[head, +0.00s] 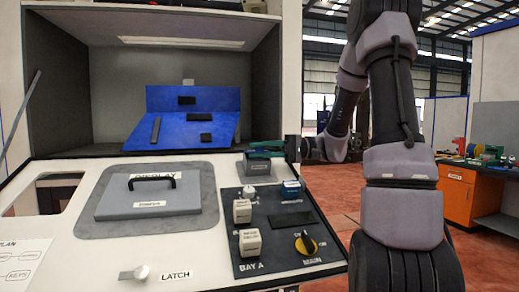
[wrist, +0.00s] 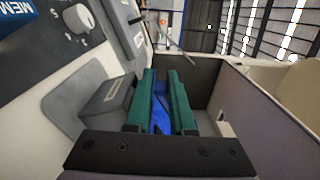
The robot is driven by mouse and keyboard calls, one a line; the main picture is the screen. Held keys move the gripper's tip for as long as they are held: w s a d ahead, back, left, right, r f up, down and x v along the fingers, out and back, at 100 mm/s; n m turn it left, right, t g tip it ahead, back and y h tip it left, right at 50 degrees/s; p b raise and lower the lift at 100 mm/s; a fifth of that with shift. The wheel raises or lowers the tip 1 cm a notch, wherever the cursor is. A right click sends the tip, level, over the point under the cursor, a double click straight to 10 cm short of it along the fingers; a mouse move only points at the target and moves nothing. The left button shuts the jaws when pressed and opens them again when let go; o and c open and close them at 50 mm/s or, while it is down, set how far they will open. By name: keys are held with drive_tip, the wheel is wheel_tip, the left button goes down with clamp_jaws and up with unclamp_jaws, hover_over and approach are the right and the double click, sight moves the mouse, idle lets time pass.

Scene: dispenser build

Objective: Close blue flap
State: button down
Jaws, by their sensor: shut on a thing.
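My gripper (head: 256,150), with green fingers, reaches in from the right over the right end of the console. Its fingers also show in the wrist view (wrist: 163,76), with a narrow gap between them. A blue piece, which I take for the blue flap (wrist: 159,115), fills that gap, and the fingers are shut on it. Most of the flap is hidden by the fingers and, in the head view, I cannot make it out. A small grey labelled box (head: 257,168) lies just below the fingers, and it shows left of them in the wrist view (wrist: 106,101).
A larger blue panel (head: 172,131) with dark pads stands in the open grey bay. The console holds a grey lid (head: 148,202) with a black handle, a latch knob (head: 141,273) and a dark panel (head: 252,268) of switches and knobs. A dark wall borders the fingers' right in the wrist view.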

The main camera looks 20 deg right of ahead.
idle(0.4)
drive_tip(key=c, duration=0.8)
unclamp_jaws()
drive_tip(key=shift+c, duration=0.2)
